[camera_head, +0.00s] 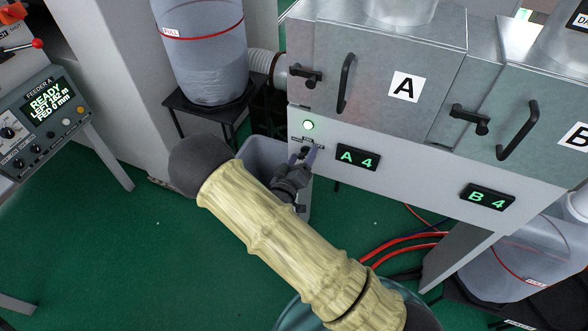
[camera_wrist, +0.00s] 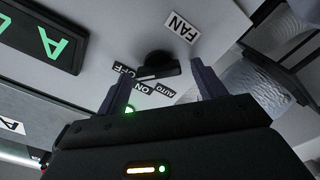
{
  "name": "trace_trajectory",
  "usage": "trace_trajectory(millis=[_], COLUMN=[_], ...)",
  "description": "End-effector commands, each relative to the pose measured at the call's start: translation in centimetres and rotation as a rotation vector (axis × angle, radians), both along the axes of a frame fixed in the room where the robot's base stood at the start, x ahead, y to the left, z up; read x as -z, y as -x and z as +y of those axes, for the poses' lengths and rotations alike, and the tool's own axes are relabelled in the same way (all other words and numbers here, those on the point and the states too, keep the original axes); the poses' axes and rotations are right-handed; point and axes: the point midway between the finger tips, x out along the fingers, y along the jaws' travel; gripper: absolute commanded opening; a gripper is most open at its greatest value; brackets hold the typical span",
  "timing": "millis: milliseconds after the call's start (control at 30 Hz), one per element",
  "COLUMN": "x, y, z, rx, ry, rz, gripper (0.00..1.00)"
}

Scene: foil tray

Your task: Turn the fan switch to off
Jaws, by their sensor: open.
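The fan switch (camera_wrist: 158,66) is a dark rotary knob on the pale panel in the wrist view, under a FAN label (camera_wrist: 180,27). My gripper (camera_wrist: 160,72) is open, one finger on each side of the knob in this view; contact is not visible. In the head view my gripper (camera_head: 303,155) is at the panel and partly hides the switch.
A lit green lamp (camera_head: 308,126) sits above the switch. To its right are the A 4 display (camera_head: 358,157) and the B 4 display (camera_head: 487,197). Door handles (camera_head: 346,83) stick out above. A grey bin (camera_head: 262,155) stands below, with a clear drum (camera_head: 205,60) at left.

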Motion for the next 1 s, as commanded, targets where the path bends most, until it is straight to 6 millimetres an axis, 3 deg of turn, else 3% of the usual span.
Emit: trace_trajectory(millis=[167, 800, 1000], x=[0.1, 0.1, 0.0], y=[1.7, 13.4, 15.8], z=[0.7, 5.0, 5.8], rx=[-0.004, -0.006, -0.002], ry=[-0.001, 0.0, 0.001], rz=[0.002, 0.003, 0.001], gripper=[0.69, 0.69, 0.69])
